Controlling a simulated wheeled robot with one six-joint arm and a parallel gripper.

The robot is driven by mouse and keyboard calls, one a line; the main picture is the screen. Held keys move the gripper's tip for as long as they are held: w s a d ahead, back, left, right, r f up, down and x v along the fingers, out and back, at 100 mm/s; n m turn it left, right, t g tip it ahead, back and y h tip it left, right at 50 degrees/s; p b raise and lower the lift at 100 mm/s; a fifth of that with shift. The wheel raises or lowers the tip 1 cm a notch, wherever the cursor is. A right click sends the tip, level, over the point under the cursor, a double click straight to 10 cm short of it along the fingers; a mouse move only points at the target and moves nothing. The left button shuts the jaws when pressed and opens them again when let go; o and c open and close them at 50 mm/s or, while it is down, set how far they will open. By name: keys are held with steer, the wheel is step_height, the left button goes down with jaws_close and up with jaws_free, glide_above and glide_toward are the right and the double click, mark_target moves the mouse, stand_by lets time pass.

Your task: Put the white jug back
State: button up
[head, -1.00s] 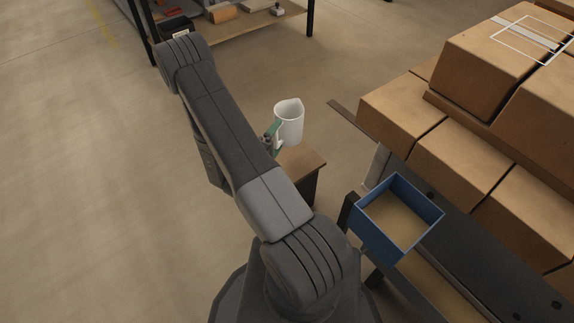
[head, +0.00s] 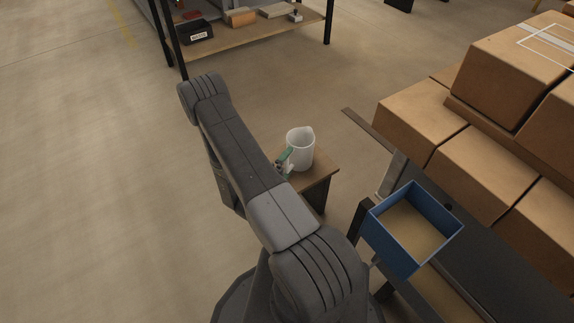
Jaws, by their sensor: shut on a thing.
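The white jug (head: 301,150) is upright at the middle of the head view, over a small wooden stand (head: 318,180). I cannot tell whether its base touches the stand top or hangs just above it. My gripper (head: 287,160), with greenish fingers, is at the jug's left side and shut on it. My arm hides part of the gripper and the left part of the stand.
A shelf (head: 258,40) with several items stands at the back. The floor on the left is clear.

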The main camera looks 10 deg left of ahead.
steer(key=shift+f, duration=0.15)
steer(key=o, duration=1.7)
steer(key=shift+r, duration=0.2)
steer(key=shift+r, duration=0.1)
steer(key=p+v, duration=0.1)
steer(key=v, duration=1.1)
